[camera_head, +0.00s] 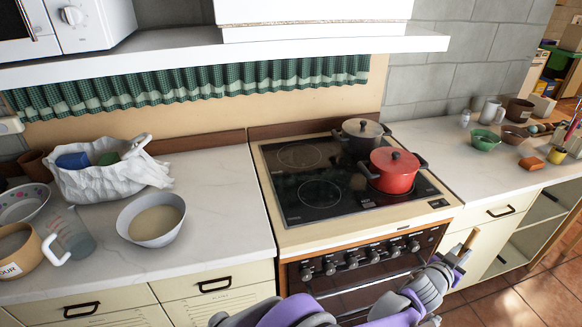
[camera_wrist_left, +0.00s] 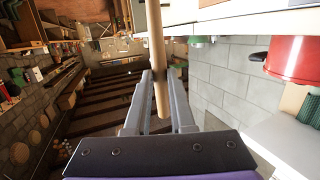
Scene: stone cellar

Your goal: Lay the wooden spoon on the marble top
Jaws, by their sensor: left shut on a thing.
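The wooden spoon shows as a pale round handle (camera_wrist_left: 157,45) in the left wrist view. My left gripper (camera_wrist_left: 160,88) is shut on this handle, which runs between its two grey fingers and out of the top of the picture. In the head view my left gripper (camera_head: 457,257) is in front of the right-hand cabinets, low and right of the stove, and a short piece of the spoon (camera_head: 471,239) sticks up from it. The spoon's bowl cannot be made out. White veined marble tops lie left (camera_head: 225,190) and right (camera_head: 455,150) of the stove. My right gripper is not in view.
A red pot (camera_head: 394,176) and a dark pot (camera_head: 361,137) stand on the black hob (camera_head: 300,200). A green bowl (camera_head: 485,140), an orange block (camera_head: 531,163) and mugs stand on the right top. Its front left part is clear. A pale bowl (camera_head: 150,240) stands on the left top.

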